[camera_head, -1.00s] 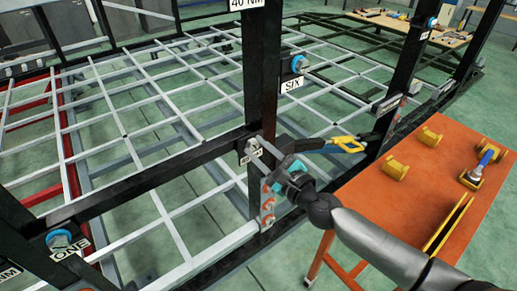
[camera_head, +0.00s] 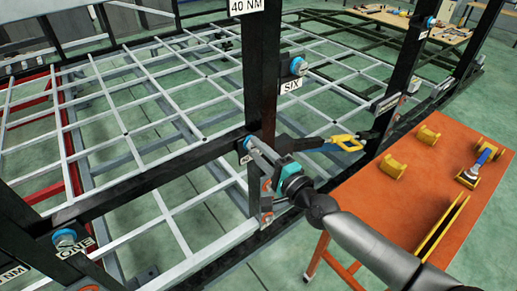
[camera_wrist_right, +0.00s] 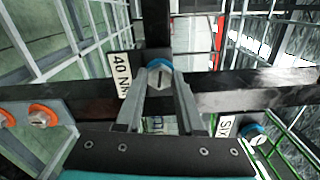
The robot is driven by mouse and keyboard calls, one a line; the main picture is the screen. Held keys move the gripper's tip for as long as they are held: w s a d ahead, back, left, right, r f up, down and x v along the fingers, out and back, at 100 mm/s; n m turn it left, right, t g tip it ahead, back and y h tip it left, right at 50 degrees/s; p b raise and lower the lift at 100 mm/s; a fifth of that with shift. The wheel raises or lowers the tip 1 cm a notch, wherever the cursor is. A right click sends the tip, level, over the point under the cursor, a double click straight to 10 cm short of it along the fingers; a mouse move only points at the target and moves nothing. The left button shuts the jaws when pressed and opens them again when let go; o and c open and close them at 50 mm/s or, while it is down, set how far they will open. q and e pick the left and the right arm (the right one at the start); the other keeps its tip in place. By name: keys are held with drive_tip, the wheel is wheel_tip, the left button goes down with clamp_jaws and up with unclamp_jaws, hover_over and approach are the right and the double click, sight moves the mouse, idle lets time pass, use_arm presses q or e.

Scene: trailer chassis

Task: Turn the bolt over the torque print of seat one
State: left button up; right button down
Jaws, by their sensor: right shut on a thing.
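My right gripper (camera_head: 251,147) is shut on a bolt (camera_wrist_right: 159,76) with a blue ring behind it, on the black frame where a beam meets the post. A 40 NM print (camera_wrist_right: 122,77) is beside this bolt in the right wrist view. The plate marked ONE (camera_head: 77,249) is at the lower left of the head view, beside another blue-ringed bolt (camera_head: 64,238). A cut-off NM print (camera_head: 12,275) is below it. A further label between my fingers is partly hidden. My left gripper is out of view.
The SIX plate (camera_head: 291,85) and its blue-ringed bolt (camera_head: 299,66) are up and right of my gripper. An orange table (camera_head: 365,215) with yellow holders and a blue-handled tool (camera_head: 482,159) stands at the right. Orange-ringed fittings (camera_wrist_right: 41,116) are near my fingers.

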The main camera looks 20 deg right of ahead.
drive_tip(key=n+p, duration=0.1)
drive_tip(key=n, duration=0.3)
drive_tip(key=shift+r+n, duration=0.1)
drive_tip(key=shift+n, duration=0.2)
drive_tip(key=n, duration=0.3)
drive_tip(key=shift+n+p, duration=0.3)
drive_tip(key=shift+p, duration=0.1)
drive_tip(key=n+p, duration=0.1)
drive_tip(key=n, duration=0.9)
drive_tip(key=n+p, duration=0.2)
drive_tip(key=n, duration=0.9)
drive_tip(key=shift+w+d+r, duration=0.15)
drive_tip(key=shift+d, duration=0.05)
drive_tip(key=shift+n, duration=0.3)
